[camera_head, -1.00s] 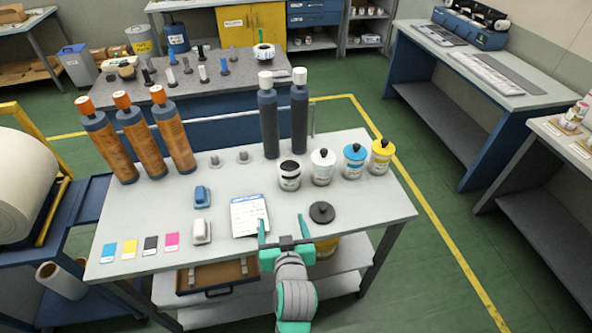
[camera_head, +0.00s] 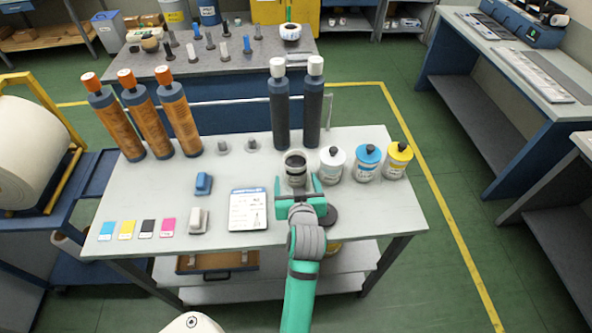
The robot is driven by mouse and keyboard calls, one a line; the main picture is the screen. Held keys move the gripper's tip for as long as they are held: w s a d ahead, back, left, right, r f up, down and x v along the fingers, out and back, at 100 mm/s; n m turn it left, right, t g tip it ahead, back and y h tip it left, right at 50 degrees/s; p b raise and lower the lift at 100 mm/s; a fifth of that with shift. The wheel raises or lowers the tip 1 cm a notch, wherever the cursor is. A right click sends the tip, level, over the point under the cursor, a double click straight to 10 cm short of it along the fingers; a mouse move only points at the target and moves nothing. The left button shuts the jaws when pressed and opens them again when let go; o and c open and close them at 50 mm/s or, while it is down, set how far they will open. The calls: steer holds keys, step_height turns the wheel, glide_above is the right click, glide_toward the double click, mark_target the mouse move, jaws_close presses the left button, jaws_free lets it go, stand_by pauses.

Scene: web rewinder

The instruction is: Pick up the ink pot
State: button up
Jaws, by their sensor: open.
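The nearest ink pot (camera_head: 295,170) is white with a dark label and a dark top, and stands upright on the table. My gripper (camera_head: 295,183) is open, its two teal fingers pointing away from me towards this pot. One finger is on each side of the pot's lower part; I cannot tell whether they touch it. A white pot (camera_head: 332,165), a blue pot (camera_head: 366,165) and a yellow pot (camera_head: 398,162), each with a black knob on top, stand in a row to its right. A round dark lid (camera_head: 331,215) lies partly hidden behind my wrist.
Two tall dark rollers (camera_head: 279,108) stand behind the pots, and three orange-brown rollers (camera_head: 180,120) stand at the back left. A white sheet (camera_head: 248,210), a blue block (camera_head: 203,184) and a pale block (camera_head: 198,220) lie left of my arm. The table's front right (camera_head: 385,210) is clear.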

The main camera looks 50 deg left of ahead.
mark_target(295, 165)
steer(key=shift+w+r+x, duration=0.1)
steer(key=shift+r+x, duration=0.05)
steer(key=shift+x, duration=0.75)
steer(key=shift+w+r+x, duration=0.1)
steer(key=shift+r+x, duration=0.05)
steer(key=shift+x, duration=0.75)
steer(key=shift+r+x, duration=0.15)
steer(key=shift+x, duration=0.75)
steer(key=shift+w+r, duration=0.1)
steer(key=c, duration=1.4)
steer(key=shift+d, duration=0.1)
steer(key=shift+r, duration=0.15)
